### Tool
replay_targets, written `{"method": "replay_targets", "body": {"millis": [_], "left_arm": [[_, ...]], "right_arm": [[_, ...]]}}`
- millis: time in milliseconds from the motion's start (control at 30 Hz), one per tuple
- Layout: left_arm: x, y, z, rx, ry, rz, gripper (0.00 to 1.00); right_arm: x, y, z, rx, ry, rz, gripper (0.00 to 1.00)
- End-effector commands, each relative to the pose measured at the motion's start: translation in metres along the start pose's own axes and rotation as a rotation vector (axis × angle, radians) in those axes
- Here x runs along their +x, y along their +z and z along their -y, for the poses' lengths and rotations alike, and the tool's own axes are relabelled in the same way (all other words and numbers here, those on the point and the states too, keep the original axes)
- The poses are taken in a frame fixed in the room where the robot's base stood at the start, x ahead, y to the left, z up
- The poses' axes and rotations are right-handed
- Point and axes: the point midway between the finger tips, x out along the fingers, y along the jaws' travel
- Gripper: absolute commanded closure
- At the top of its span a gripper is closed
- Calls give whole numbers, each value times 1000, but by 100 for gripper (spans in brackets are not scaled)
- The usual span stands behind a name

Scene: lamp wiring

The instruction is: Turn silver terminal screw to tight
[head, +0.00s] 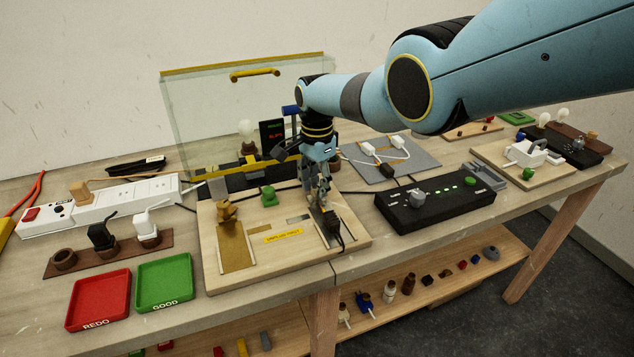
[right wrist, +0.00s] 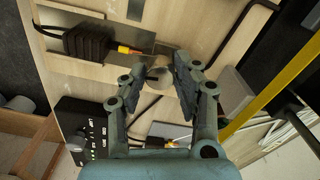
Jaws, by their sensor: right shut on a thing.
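My right gripper (head: 318,195) reaches down over the right half of the wooden wiring board (head: 290,262). In the right wrist view its fingers (right wrist: 160,85) are closed around the round silver terminal screw (right wrist: 158,73). In the head view the gripper hides this screw. A black cable body (right wrist: 88,42) lies beside it, with an orange and metal tip pointing toward the screw; it also shows in the head view (head: 331,229). A brass-coloured terminal screw (head: 227,211) stands on the left of the board. My left gripper is not in view.
A green block (head: 268,195) sits at the board's back middle. A clear, yellow-edged guard (head: 240,115) stands behind. A black control box (head: 425,205) is to the right. Red (head: 98,300) and green (head: 164,282) trays lie at the front left.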

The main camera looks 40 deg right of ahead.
Motion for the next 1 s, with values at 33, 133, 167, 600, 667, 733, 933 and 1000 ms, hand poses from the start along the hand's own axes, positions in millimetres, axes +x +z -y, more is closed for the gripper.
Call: {"method": "replay_targets", "body": {"millis": [33, 133, 167, 600, 667, 733, 933, 1000], "left_arm": [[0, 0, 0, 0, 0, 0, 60], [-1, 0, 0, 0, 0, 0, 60], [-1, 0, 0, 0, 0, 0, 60], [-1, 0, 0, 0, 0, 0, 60], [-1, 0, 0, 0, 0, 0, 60], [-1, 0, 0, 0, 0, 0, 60], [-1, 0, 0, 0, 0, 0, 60], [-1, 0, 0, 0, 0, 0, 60]], "right_arm": [[-2, 0, 2, 25, -4, -1, 100], [-1, 0, 1, 68, -3, -1, 100], [-1, 0, 1, 80, -3, -1, 100], [-1, -1, 1, 140, -4, -1, 100], [-1, -1, 1, 140, -4, -1, 100], [-1, -1, 2, 140, -4, -1, 100], [-1, -1, 1, 139, -4, -1, 58], [-1, -1, 1, 139, -3, -1, 49]]}}
